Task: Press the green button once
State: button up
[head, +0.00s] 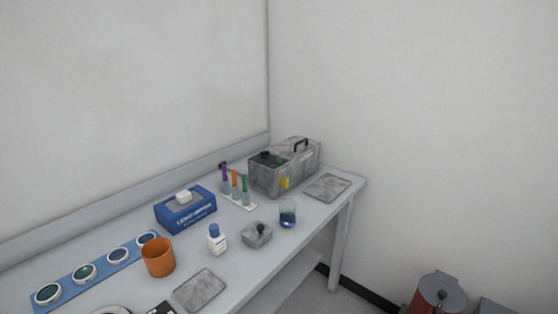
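A grey box-shaped instrument (300,172) with a black handle stands at the far end of the bench, near the room's corner. A black knob (265,154) sits on its top at the left. A small dark green spot (281,161) shows on its upper side; it is too small to tell for sure whether this is the green button. A yellow mark (284,183) is on its front. My gripper is not in view.
On the bench (245,282) stand a rack of coloured tubes (238,200), a blue wipes box (186,212), an orange cup (158,257), a white bottle (217,240), a beaker (288,215), grey plates (327,187) and a blue strip with round optics (66,286). A red bin (422,304) is on the floor at right.

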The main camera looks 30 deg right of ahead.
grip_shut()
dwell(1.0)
